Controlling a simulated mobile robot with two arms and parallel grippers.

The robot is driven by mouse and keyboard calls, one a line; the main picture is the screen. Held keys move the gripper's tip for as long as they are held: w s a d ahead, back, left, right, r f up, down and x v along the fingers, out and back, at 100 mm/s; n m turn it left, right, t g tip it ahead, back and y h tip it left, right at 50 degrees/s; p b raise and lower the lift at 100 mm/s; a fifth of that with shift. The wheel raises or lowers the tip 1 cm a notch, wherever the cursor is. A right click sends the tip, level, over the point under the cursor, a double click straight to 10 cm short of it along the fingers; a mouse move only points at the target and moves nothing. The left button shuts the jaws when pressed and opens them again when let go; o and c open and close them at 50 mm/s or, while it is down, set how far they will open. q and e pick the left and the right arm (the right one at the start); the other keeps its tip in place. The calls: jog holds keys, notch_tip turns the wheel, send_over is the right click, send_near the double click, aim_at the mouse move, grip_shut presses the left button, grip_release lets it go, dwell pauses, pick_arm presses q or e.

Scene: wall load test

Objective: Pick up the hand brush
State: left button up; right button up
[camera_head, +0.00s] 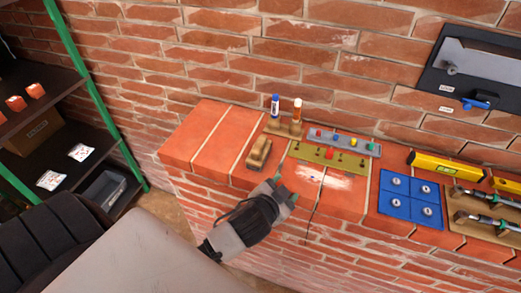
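The hand brush (259,153), a tan wooden block shape, lies on the left part of the brick ledge (205,135). My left gripper (286,190) is at the front edge of the ledge, to the right of and nearer than the brush. Its two greenish fingertips look apart, with nothing visible between them. The gripper and the brush do not appear to touch. My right gripper is not in view.
Pegged strips (330,157), a white powdery patch (335,180), a blue panel (411,199) and a yellow level (445,167) lie to the right. The ledge's left end is clear.

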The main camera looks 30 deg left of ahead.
pick_arm(q)
jog(key=w+d+r+m+t+h, duration=0.5)
jog(key=w+r+m+h, duration=0.15)
jog(key=r, duration=0.45)
jog(key=d+r+m+g+h, duration=0.2)
jog(key=d+r+m+h, duration=0.3)
jog(key=m+h, duration=0.4)
jog(key=m+g+y+p, duration=0.1)
jog(key=m+g+y, duration=1.2)
jog(key=g+y, duration=0.25)
send_near(259, 143)
jog(key=w, duration=0.1)
jog(key=shift+a+f+g, duration=0.3)
jog(key=shift+a+g, duration=0.05)
notch_tip(259, 143, down, 4)
jog(key=shift+d+f+p, duration=0.1)
jog(key=shift+f+p, duration=0.15)
jog(key=shift+p, duration=0.4)
jog(key=f, duration=0.1)
jog(key=f+p, duration=0.1)
jog(key=f, duration=0.1)
jog(key=f+p, duration=0.1)
jog(key=shift+s+d+f, duration=0.2)
jog(key=shift+s+f, duration=0.1)
jog(key=shift+f, duration=0.4)
grip_shut()
